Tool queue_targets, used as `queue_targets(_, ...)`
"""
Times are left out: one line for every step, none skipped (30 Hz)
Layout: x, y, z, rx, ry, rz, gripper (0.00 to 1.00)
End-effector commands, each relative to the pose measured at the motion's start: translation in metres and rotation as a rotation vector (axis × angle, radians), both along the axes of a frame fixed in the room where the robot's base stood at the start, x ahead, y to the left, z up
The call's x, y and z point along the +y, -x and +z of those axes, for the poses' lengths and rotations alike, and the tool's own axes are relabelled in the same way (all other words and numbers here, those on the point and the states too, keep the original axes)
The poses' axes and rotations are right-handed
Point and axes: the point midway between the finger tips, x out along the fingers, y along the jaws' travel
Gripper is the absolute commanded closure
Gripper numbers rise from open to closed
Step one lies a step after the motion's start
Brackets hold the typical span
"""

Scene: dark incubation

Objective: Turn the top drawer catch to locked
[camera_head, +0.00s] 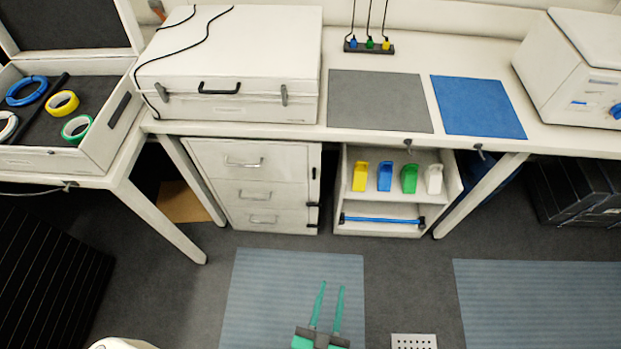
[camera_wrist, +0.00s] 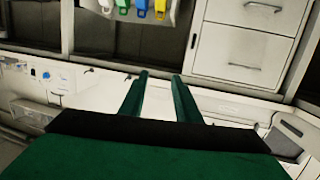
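The white drawer unit (camera_head: 250,172) stands under the bench, with three closed drawers. The top drawer (camera_head: 243,160) has a metal handle. On the unit's right edge, the top drawer catch (camera_head: 315,173) is a small dark upright piece. The lower catches (camera_head: 312,204) look dark and more sideways. My gripper (camera_head: 331,287) is out in front of the unit, over the floor, its two green fingers apart with nothing between them. In the wrist view the fingers (camera_wrist: 160,76) are also apart, and the drawer unit (camera_wrist: 240,47) appears upside down at right.
A white shelf cart (camera_head: 378,216) with coloured scoops stands right of the drawers. A closed white case (camera_head: 235,60) sits on the bench above. Bench legs (camera_head: 190,180) flank the spaces. Blue floor mats (camera_head: 260,290) and open floor lie in front.

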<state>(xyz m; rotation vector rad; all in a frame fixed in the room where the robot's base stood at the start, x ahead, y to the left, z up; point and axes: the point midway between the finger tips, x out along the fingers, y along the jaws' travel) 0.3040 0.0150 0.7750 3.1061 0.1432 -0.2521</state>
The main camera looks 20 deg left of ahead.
Motion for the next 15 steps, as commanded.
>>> queue_targets(0.005, -0.019, -0.013, -0.016, -0.001, 0.017, 0.7)
queue_targets(0.008, -0.028, -0.02, -0.023, -0.001, 0.025, 0.7)
queue_targets(0.012, -0.041, -0.03, -0.031, -0.002, 0.036, 0.7)
queue_targets(0.016, -0.051, -0.036, -0.038, -0.003, 0.044, 0.7)
queue_targets(0.02, -0.061, -0.042, -0.046, -0.003, 0.052, 0.7)
queue_targets(0.025, -0.074, -0.05, -0.054, -0.003, 0.063, 0.7)
queue_targets(0.03, -0.085, -0.056, -0.061, -0.006, 0.071, 0.7)
queue_targets(0.034, -0.096, -0.061, -0.067, -0.007, 0.078, 0.7)
queue_targets(0.041, -0.11, -0.068, -0.075, -0.007, 0.089, 0.7)
queue_targets(0.047, -0.122, -0.072, -0.082, -0.01, 0.096, 0.7)
queue_targets(0.052, -0.133, -0.076, -0.088, -0.012, 0.104, 0.7)
queue_targets(0.06, -0.148, -0.081, -0.097, -0.013, 0.113, 0.7)
queue_targets(0.067, -0.159, -0.085, -0.103, -0.016, 0.121, 0.7)
queue_targets(0.073, -0.17, -0.087, -0.109, -0.019, 0.127, 0.7)
queue_targets(0.082, -0.185, -0.091, -0.117, -0.02, 0.137, 0.7)
